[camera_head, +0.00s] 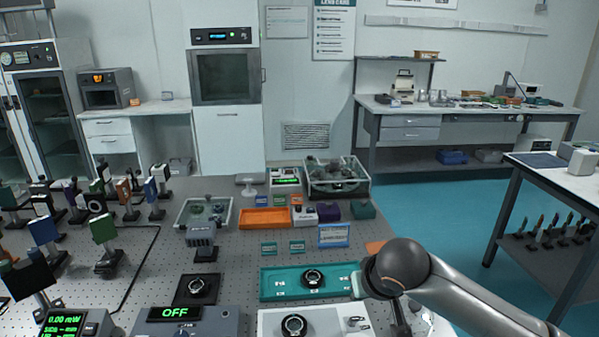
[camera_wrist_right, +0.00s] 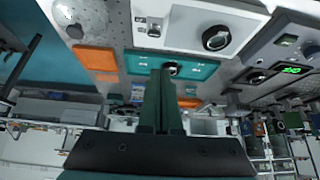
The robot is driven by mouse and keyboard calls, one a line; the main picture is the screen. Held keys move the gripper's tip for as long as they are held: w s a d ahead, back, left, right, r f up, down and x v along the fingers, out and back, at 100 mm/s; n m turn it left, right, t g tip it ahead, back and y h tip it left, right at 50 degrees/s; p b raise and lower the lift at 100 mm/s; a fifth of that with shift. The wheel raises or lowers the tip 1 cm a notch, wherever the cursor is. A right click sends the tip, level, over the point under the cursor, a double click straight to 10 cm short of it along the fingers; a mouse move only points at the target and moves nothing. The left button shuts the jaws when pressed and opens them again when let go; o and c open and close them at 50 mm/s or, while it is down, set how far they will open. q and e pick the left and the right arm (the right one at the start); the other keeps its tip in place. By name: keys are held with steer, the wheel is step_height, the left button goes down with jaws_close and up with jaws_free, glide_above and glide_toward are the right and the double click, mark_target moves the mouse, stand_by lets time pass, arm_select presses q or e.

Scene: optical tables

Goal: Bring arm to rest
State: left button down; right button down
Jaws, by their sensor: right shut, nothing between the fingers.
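My right arm (camera_head: 455,287) comes in from the right in the head view and bends at a dark rounded joint above the right part of the optical table (camera_head: 225,255). In the right wrist view my right gripper (camera_wrist_right: 161,75) has its two dark green fingers together, with nothing between them. The fingers overlap a teal tray (camera_wrist_right: 195,72) in that view, and I see no clear contact. The gripper's fingertips are hard to make out in the head view. My left arm and gripper are not in view.
The teal tray (camera_head: 273,284) with a round black-ringed part and a white device (camera_head: 270,322) lie close to my right arm. Mounted optics (camera_head: 104,230) stand at the left. An orange tray (camera_head: 264,218) and bins are farther back. Bare tabletop shows around (camera_head: 225,235) the middle.

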steer(key=s+a+f+n+g+y, duration=0.15)
steer(key=s+a+f, duration=0.25)
steer(key=s+f, duration=0.7)
steer(key=s+d+f+g+h, duration=0.1)
steer(key=s+d+f, duration=0.3)
steer(key=s, duration=0.5)
steer(key=s+d+f+h, duration=0.1)
steer(key=s+d+f, duration=0.1)
steer(key=s+d, duration=0.55)
steer(key=w+a+f+t+y, duration=0.1)
steer(key=w+a+f+t, duration=0.1)
steer(key=f, duration=0.3)
steer(key=w+a+f+t+y, duration=0.1)
steer(key=w+a+f+t, duration=0.1)
steer(key=f, duration=0.4)
steer(key=shift+a+t, duration=0.65)
steer(key=shift+a, duration=0.05)
